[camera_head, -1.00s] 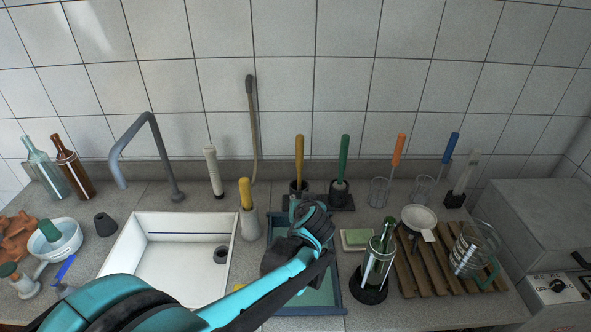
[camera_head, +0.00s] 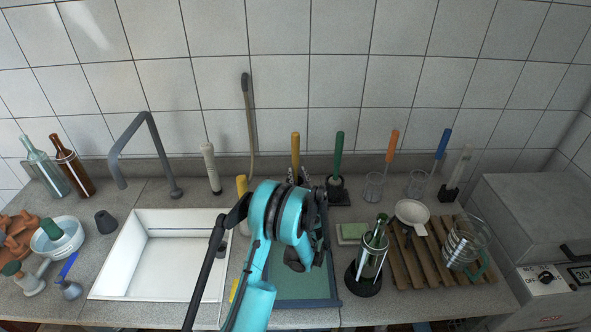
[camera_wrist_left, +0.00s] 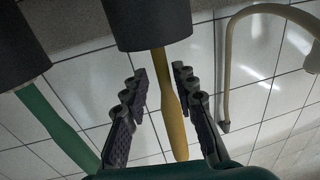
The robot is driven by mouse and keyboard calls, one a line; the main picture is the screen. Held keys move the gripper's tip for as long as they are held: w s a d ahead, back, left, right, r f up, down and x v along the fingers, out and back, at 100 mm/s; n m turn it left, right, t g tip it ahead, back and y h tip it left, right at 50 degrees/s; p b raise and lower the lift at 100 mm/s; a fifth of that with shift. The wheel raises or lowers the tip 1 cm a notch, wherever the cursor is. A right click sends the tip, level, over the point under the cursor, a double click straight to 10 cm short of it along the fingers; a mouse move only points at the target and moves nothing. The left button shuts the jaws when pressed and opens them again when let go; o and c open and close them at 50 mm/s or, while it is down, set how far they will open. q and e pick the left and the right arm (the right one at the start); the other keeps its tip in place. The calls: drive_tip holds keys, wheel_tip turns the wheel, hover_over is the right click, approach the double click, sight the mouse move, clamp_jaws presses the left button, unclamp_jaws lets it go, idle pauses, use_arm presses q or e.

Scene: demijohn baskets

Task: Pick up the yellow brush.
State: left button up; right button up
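The yellow brush (camera_head: 295,147) stands upright behind the blue-rimmed tray, its handle up. In the left wrist view, which is upside down, its yellow handle (camera_wrist_left: 171,105) comes out of a dark cylindrical holder (camera_wrist_left: 150,22). My left gripper (camera_head: 297,178) is at the brush, with the arm hiding its lower part in the head view. In the wrist view the left gripper's fingers (camera_wrist_left: 160,78) are open, one on each side of the handle, with gaps visible. My right gripper is not in view.
A green-handled brush (camera_head: 339,152) stands close on the right in a dark holder. The white sink (camera_head: 160,265) is left; a green bottle in a dark stand (camera_head: 368,285) and a slatted wooden rack (camera_head: 405,265) are right.

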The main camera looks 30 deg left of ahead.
sight(294, 165)
use_arm(q)
drive_tip(key=x, duration=0.5)
drive_tip(key=shift+a, duration=0.3)
drive_tip(key=shift+r, duration=0.1)
clamp_jaws()
